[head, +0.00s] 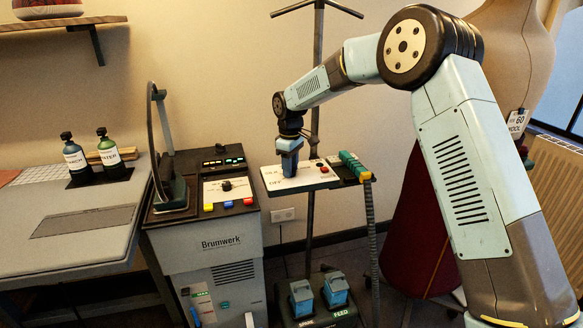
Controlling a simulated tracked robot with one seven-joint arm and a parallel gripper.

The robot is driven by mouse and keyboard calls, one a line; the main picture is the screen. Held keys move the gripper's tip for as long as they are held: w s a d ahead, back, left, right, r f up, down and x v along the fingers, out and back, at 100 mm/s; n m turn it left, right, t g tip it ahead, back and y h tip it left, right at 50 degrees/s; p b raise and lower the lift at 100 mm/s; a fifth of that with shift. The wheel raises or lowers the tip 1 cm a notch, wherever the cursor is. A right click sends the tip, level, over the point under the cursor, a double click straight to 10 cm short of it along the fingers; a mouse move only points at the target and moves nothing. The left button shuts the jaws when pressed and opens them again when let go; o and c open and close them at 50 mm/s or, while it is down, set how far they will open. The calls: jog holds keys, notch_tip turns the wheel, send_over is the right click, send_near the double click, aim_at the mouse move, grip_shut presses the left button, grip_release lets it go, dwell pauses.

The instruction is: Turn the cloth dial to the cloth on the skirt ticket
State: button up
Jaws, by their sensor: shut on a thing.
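A ticket (517,124) hangs at the dark red skirt (425,225) on the dress form at the right; it reads "60" and "WOOL". My gripper (289,172) points down over the left part of a white panel (312,181) on a small stand shelf. It is shut on what seems to be the cloth dial there, but my fingers hide the dial and where it points. "OFF" shows on the panel below the gripper, with another partly hidden word at its left.
Two bottles stand on the left table (45,248). Blue pedals (318,295) sit on the floor.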

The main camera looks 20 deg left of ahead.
jog(key=m, duration=0.4)
jog(key=shift+w+d+r+m, duration=0.1)
jog(key=shift+w+r+m, duration=0.1)
jog(key=shift+w+m, duration=0.15)
jog(key=m, duration=0.4)
jog(key=shift+m, duration=0.25)
jog(key=m, duration=0.4)
jog(key=shift+m, duration=0.3)
jog(key=shift+s+f+m, duration=0.1)
jog(key=shift+m, duration=2)
jog(key=o, duration=1)
jog(key=shift+s+f, duration=0.1)
notch_tip(320, 180, up, 14)
jog(key=shift+f, duration=0.15)
